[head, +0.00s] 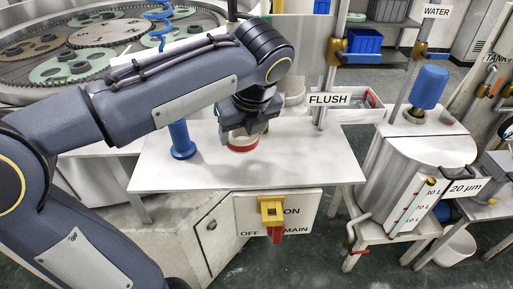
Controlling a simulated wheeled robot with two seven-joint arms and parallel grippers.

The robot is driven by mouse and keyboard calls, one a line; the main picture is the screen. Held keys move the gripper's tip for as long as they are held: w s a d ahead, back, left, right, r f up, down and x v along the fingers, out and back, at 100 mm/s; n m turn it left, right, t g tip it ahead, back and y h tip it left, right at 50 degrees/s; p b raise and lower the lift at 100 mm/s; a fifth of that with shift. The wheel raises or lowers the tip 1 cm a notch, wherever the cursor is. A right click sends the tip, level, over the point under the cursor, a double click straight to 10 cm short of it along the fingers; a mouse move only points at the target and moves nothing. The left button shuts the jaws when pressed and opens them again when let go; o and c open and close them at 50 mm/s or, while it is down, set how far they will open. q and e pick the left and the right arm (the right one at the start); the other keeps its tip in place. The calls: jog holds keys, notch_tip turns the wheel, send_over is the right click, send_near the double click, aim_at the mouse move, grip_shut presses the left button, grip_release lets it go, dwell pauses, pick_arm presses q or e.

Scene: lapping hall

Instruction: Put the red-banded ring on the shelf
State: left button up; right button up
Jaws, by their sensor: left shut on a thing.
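The red-banded ring (243,146), pale with a red band low on its side, is in the head view at the white worktop (300,172). My left gripper (240,134) reaches down from above and is shut on the ring. The gripper hides part of the ring, and I cannot tell whether its underside touches the worktop. A white shelf-like tray (345,114) with a FLUSH label stands to the right of the gripper, with something red at its right end. I cannot tell if this is the task's shelf. My right gripper is not in view.
A blue post (181,140) stands left of the gripper. A yellow switch (271,209) with a red handle is on the front panel below the worktop. A lapping machine (100,45) is at upper left. A metal tank (415,165) stands right. The worktop's front is clear.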

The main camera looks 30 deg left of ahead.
aim_at(255, 139)
pick_arm(q)
jog(key=f, duration=0.1)
jog(key=w+d+f, duration=0.1)
jog(key=w+f, duration=0.1)
jog(key=shift+d+f, duration=0.15)
jog(key=shift+d, duration=0.15)
jog(key=shift+w+d+f, duration=0.1)
jog(key=shift+w+f, duration=0.05)
jog(key=shift+f, duration=1.55)
jog(key=o, duration=1.1)
jog(key=shift+f, duration=0.15)
jog(key=shift+r, duration=0.25)
jog(key=p+v, duration=0.1)
jog(key=v, duration=1.1)
